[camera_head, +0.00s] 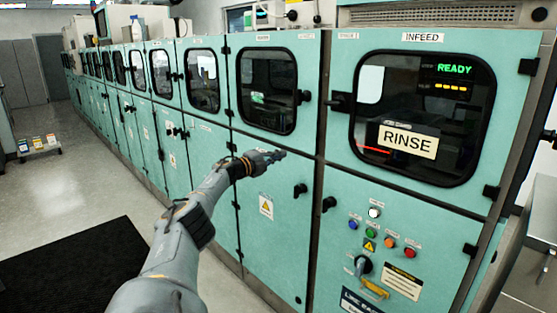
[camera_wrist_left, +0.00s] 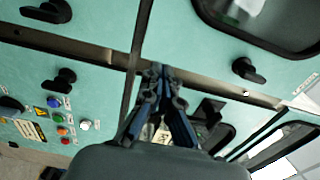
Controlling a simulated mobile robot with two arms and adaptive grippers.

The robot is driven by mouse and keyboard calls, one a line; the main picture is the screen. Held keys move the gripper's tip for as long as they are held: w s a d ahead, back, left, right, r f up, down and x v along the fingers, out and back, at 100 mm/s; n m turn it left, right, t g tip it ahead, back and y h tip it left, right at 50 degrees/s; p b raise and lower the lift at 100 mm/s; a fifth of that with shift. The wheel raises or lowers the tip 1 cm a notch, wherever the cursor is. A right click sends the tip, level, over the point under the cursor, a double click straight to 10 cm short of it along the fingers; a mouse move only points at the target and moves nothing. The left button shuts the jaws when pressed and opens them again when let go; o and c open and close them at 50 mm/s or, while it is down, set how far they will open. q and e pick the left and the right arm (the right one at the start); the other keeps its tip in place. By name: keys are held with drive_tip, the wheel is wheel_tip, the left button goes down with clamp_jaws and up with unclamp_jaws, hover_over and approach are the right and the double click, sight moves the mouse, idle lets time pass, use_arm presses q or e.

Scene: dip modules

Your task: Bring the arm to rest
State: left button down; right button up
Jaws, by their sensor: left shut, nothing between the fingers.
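My left arm (camera_head: 186,226) reaches in from the bottom left in the head view. Its gripper (camera_head: 278,154) is in front of the teal machine cabinet (camera_head: 220,150), near the seam between upper and lower doors. In the left wrist view the two fingers of the gripper (camera_wrist_left: 160,75) are together at the tips, with nothing between them. I cannot tell how far the fingertips are from the cabinet face. My right gripper is not in view.
The infeed door with a RINSE sign (camera_head: 407,141) and a READY display (camera_head: 455,69) is at the right. Coloured buttons (camera_head: 371,233) and black latches (camera_head: 300,190) stick out from the cabinet. A dark mat (camera_head: 75,265) lies on the floor at left. The aisle floor (camera_head: 70,185) is open.

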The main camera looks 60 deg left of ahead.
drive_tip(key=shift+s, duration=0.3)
